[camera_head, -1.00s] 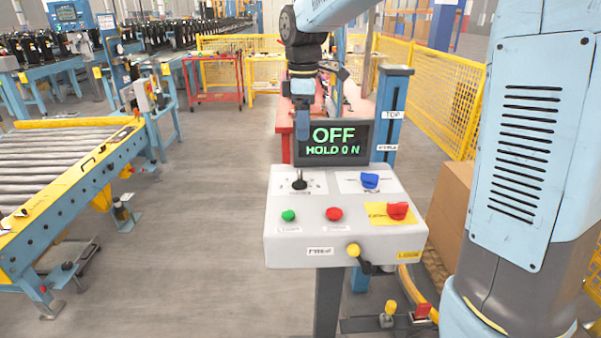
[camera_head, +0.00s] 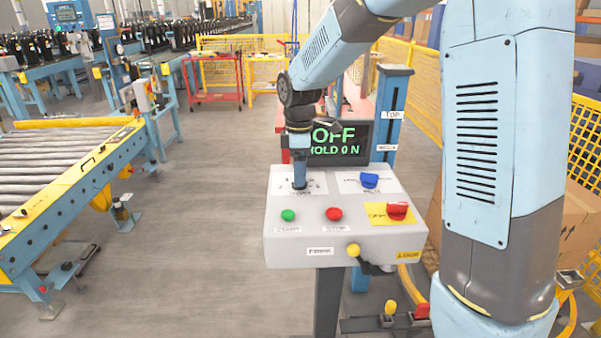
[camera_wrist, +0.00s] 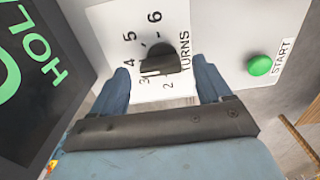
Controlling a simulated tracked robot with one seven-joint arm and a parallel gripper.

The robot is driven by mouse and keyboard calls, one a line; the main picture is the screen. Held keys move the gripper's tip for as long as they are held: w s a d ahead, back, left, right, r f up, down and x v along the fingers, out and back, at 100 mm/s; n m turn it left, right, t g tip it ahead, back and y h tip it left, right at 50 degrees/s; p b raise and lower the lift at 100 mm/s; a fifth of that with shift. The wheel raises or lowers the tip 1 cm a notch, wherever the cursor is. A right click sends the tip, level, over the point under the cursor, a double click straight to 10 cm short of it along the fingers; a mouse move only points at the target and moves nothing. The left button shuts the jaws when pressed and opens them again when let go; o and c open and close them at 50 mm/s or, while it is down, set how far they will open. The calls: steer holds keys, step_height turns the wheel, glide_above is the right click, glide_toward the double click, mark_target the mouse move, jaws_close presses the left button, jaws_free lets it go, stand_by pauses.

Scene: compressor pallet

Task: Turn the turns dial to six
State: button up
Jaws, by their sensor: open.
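The turns dial (camera_wrist: 160,58) is a black knob on a white label marked TURNS, with numbers 2 to 6 around it, in the wrist view. Its bar lies across the picture; I cannot tell for sure which number it points to. My gripper (camera_wrist: 159,72) is open, with one blue finger on each side of the dial, and appears not to grip it. In the head view my gripper (camera_head: 300,183) points down at the panel's back left and hides the dial.
The grey control panel (camera_head: 290,252) also carries a green START button (camera_head: 288,215), a red STOP button (camera_head: 334,214), a blue knob (camera_head: 370,180), a red switch (camera_head: 397,211) and a yellow-knobbed lever (camera_head: 353,250). The screen (camera_head: 345,143) behind reads OFF, HOLD 0 N.

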steer(key=shift+f, duration=0.75)
steer(key=c, duration=1)
